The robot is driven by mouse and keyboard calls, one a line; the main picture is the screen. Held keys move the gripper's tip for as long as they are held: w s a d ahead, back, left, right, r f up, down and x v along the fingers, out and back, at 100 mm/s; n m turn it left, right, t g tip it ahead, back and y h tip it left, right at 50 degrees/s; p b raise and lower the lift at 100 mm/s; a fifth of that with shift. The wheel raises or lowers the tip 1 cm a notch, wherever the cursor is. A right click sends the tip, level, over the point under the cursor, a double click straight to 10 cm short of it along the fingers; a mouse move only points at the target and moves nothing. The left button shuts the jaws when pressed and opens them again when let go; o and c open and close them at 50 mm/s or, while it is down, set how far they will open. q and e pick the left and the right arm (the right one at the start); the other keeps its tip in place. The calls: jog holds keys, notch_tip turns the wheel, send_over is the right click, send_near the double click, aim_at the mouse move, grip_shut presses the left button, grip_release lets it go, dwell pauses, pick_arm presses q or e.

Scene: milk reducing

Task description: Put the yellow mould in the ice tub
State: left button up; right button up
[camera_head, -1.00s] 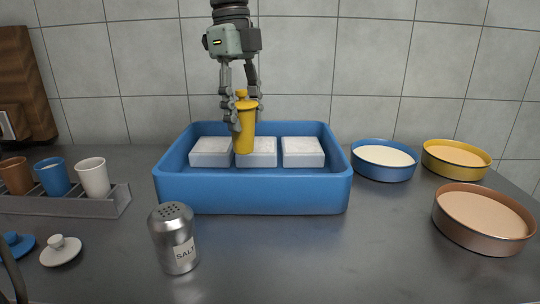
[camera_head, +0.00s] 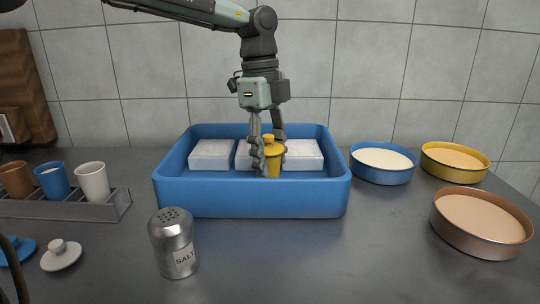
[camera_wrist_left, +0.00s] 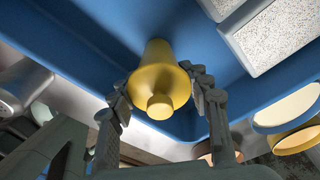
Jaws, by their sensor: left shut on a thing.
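The yellow mould (camera_head: 274,168) is a lidded cup with a knob on top, upright inside the blue ice tub (camera_head: 252,200). Its lower part is hidden by the tub's front wall in the head view. My left gripper (camera_head: 267,150) is shut on the mould from above. In the left wrist view the gripper's fingers (camera_wrist_left: 165,95) sit on both sides of the yellow mould (camera_wrist_left: 158,80), with the tub's blue floor (camera_wrist_left: 90,35) around it. I cannot tell whether the mould touches the floor. My right gripper is not in view.
Several white ice blocks (camera_head: 303,155) stand along the tub's back. Blue (camera_head: 383,160), yellow (camera_head: 454,159) and brown (camera_head: 482,219) bowls are at the right. A salt shaker (camera_head: 173,243) stands in front. A rack (camera_head: 115,205) with cups is at the left.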

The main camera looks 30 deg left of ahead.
pick_arm(q)
jog(key=shift+f, duration=0.1)
jog(key=o, duration=1.3)
jog(key=shift+c, duration=0.2)
jog(key=r, duration=0.4)
jog(key=a+r, duration=0.1)
jog(key=r, duration=0.7)
jog(key=shift+a, duration=0.25)
